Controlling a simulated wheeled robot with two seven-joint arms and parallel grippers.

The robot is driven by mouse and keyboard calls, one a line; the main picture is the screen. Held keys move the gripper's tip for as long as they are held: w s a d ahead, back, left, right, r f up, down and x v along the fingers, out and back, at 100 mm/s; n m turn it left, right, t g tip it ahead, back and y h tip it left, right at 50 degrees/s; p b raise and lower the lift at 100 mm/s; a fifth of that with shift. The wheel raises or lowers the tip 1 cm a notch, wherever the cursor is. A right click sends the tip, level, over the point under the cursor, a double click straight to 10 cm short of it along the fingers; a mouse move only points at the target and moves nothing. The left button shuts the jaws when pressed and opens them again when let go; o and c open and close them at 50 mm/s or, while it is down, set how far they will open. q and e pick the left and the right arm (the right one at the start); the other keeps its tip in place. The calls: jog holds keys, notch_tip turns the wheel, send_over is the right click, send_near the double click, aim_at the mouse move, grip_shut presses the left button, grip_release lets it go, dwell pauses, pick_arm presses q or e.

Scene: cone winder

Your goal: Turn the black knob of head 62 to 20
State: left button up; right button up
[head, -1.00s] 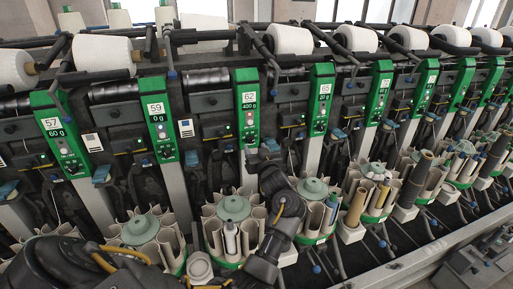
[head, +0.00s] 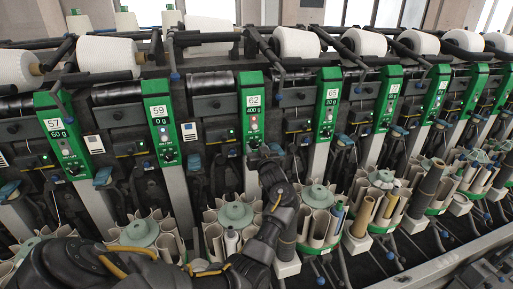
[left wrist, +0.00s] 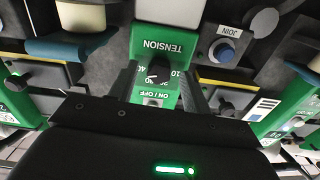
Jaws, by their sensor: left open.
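The green panel of head 62 (head: 252,105) stands upright near the middle of the head view; its display reads 400 g. Its black knob (left wrist: 158,73) shows in the left wrist view, with a white pointer mark, on a dial with numbers including 20 and 40 and the word TENSION upside down. My left gripper (head: 262,153) is at the lower end of this panel and partly hides it in the head view. In the left wrist view, its open fingers (left wrist: 158,88) stand on either side of the green panel's knob area. My right gripper is not in view.
Neighbouring green panels, head 59 (head: 160,125) and head 65 (head: 327,100), stand on either side. A blue JOIN button (left wrist: 222,52) is right of the knob in the wrist view. Bobbin carousels (head: 235,215) stand below, close to my left arm.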

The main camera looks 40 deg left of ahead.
pick_arm(q)
jog(key=shift+w+a, duration=0.15)
jog(key=shift+a, duration=0.05)
jog(key=c, duration=1)
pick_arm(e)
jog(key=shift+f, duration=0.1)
pick_arm(q)
jog(key=n+b, duration=0.3)
jog(key=n, duration=0.2)
jog(key=shift+f+b, duration=0.15)
jog(key=shift+b, duration=0.2)
jog(key=n+b, duration=0.3)
jog(key=n, duration=0.1)
jog(key=n+b, duration=0.7)
jog(key=shift+n, duration=0.3)
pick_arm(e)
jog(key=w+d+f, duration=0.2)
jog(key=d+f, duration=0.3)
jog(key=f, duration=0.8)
pick_arm(q)
jog(key=n+b, duration=0.2)
jog(key=n, duration=0.1)
jog(key=shift+b, duration=0.3)
jog(key=shift+r, duration=0.2)
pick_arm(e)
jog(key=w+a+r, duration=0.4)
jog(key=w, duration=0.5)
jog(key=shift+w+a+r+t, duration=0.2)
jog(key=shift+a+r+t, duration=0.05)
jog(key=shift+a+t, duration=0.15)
